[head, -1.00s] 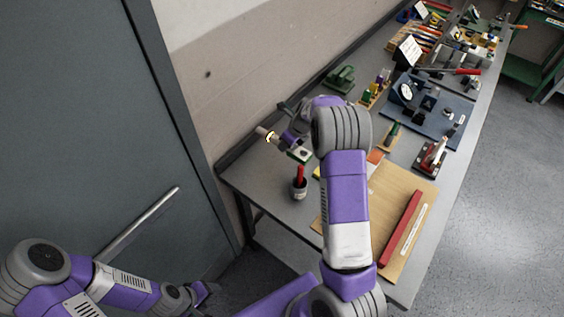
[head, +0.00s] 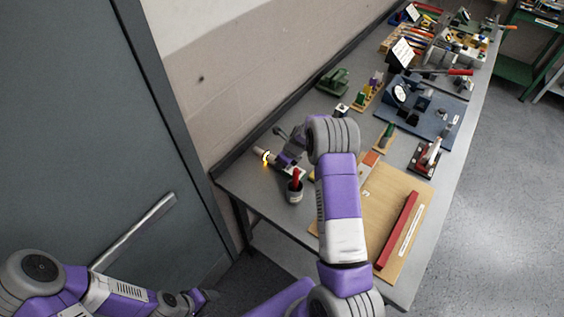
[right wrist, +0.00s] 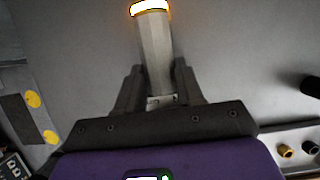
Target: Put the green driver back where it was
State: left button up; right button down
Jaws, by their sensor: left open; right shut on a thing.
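A green-handled tool (head: 388,132), which looks like the green driver, is at a small wooden block on the bench, right of my right arm in the head view. I cannot tell how it is seated. My right gripper (head: 275,158) is low over the far left end of the bench, away from that tool. It is shut on a pale grey rod with a glowing ring (head: 262,154). In the right wrist view the rod (right wrist: 156,55) sticks straight out between the fingers. My left gripper (head: 207,296) is open and empty, off the bench at the lower left.
A cup with a red-handled tool (head: 295,190) stands close to my right gripper. A wooden board (head: 375,205) bears a red bar (head: 397,230). A blue plate (head: 425,120) with a gauge lies farther back. A grey door (head: 70,120) is at left.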

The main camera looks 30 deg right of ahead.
jog(key=shift+f, duration=0.1)
jog(key=c, duration=0.7)
grip_release()
jog(key=shift+r, duration=0.3)
jog(key=p+v, duration=0.1)
jog(key=v, duration=1)
jog(key=shift+s+r, duration=0.25)
jog(key=shift+r, duration=0.05)
